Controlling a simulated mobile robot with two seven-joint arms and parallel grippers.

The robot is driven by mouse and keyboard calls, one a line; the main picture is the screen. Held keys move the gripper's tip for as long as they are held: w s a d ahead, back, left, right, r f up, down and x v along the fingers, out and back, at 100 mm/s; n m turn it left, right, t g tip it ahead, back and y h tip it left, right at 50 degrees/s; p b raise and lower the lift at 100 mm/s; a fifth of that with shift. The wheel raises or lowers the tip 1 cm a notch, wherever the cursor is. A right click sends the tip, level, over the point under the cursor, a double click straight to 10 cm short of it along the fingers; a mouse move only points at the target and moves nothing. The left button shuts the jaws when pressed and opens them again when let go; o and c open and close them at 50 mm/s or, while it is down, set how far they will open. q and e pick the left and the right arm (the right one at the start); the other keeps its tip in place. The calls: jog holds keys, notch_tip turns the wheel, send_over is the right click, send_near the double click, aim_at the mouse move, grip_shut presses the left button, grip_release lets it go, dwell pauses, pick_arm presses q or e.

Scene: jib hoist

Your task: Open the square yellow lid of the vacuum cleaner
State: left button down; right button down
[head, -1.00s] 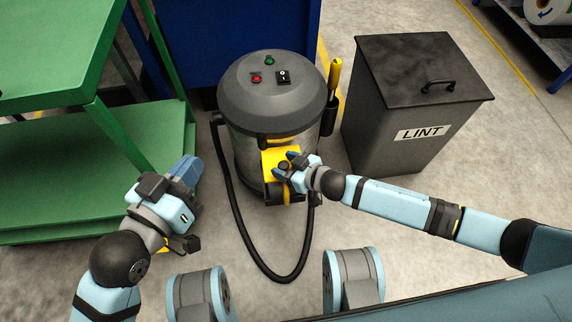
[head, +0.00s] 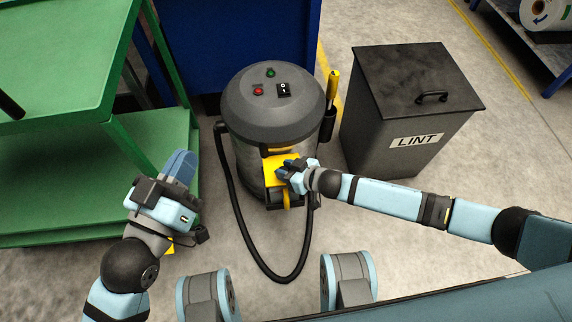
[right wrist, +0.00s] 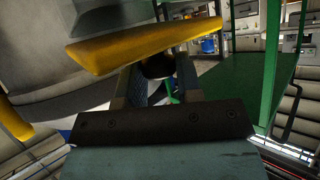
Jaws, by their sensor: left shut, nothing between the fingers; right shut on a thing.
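The grey drum-shaped vacuum cleaner (head: 272,105) stands upright in the middle of the head view. Its square yellow lid (head: 271,168) is on the front side, low down. My right gripper (head: 285,171) is at the lid, shut on a dark round knob that shows between the fingers in the right wrist view (right wrist: 157,66). There, the lid (right wrist: 140,46) is a tilted yellow slab just beyond the fingers. The fingers hide part of the lid in the head view, and I cannot tell how far it stands off the body. My left gripper (head: 181,167) is shut and empty, left of the cleaner.
A black hose (head: 243,235) loops down in front of the cleaner. A dark bin marked LINT (head: 410,110) stands to the right. A green shelf unit (head: 60,165) is at the left, near my left gripper. A blue panel (head: 235,40) is behind.

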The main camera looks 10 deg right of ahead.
jog(key=shift+w+r+p, duration=0.1)
jog(key=shift+r+p, duration=0.45)
jog(key=shift+w+r+g+p, duration=0.1)
jog(key=shift+g+p, duration=0.2)
jog(key=shift+p, duration=0.15)
jog(key=g+p, duration=0.1)
jog(key=p, duration=0.2)
jog(key=shift+w+r+m, duration=0.3)
jog(key=shift+r+m, duration=0.1)
jog(key=shift+w+r+m+g+h+p, duration=0.35)
jog(key=shift+w+g+p, duration=0.4)
jog(key=shift+p, duration=0.45)
jog(key=shift+w+r+m+g+b, duration=0.2)
jog(key=shift+w+m+g+b, duration=0.15)
jog(key=shift+g, duration=0.2)
pick_arm(q)
jog(key=s+a+f+g+y, duration=0.1)
jog(key=a+f+g+y, duration=0.3)
jog(key=f, duration=0.3)
jog(key=shift+a+f+n, duration=0.15)
jog(key=shift+f+n, duration=0.05)
jog(key=shift+n, duration=0.1)
pick_arm(e)
jog(key=shift+d+r, duration=0.1)
pick_arm(q)
jog(key=shift+s, duration=0.1)
